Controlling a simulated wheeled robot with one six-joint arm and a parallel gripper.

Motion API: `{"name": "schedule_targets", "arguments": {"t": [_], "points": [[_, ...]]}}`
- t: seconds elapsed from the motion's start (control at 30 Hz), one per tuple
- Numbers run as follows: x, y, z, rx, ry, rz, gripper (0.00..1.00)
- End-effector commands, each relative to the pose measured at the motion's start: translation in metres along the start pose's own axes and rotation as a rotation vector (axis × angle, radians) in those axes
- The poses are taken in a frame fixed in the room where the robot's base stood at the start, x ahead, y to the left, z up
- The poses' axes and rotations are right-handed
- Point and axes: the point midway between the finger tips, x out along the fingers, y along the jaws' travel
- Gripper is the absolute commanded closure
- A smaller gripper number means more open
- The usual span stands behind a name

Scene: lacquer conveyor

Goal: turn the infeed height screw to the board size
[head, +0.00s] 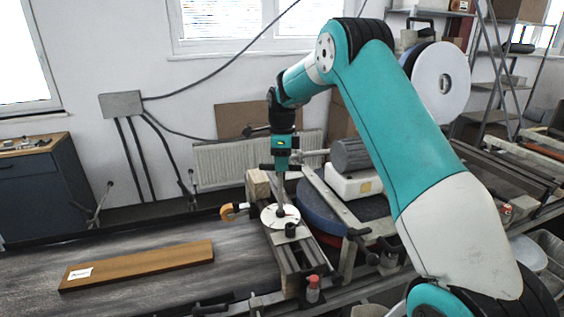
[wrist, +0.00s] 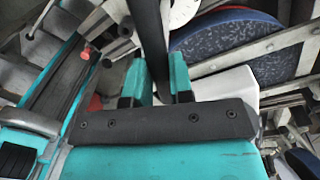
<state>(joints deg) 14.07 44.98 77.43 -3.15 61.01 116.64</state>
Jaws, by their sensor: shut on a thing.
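My gripper (head: 281,168) points down over the infeed end of the machine, above a round white disc (head: 271,219). It is shut on the upright grey rod of the height screw (head: 281,192), which runs down to the middle of the disc. In the wrist view the dark rod (wrist: 151,32) passes between the two teal fingers (wrist: 160,82). A small black knob (head: 291,230) stands at the disc's front edge. Any scale marks are too small to read. A brown board (head: 150,264) with a white label (head: 80,274) lies flat on the dark belt; the label's print is not legible.
An orange curved part (head: 228,212) sits left of the disc. A blue round table (head: 325,212) and a grey motor (head: 352,154) stand to the right. The belt (head: 110,297) around the board is clear.

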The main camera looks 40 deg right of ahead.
Motion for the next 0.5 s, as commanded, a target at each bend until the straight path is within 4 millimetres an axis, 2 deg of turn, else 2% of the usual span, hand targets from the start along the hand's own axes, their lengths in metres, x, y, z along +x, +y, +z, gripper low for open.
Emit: {"name": "schedule_targets", "arguments": {"t": [0.2,0.5], "points": [[-0.0027,0.0001,-0.0007,0.157,-0.011,-0.003,1.0],[-0.0022,0.0004,-0.0007,0.285,-0.02,-0.004,1.0]]}}
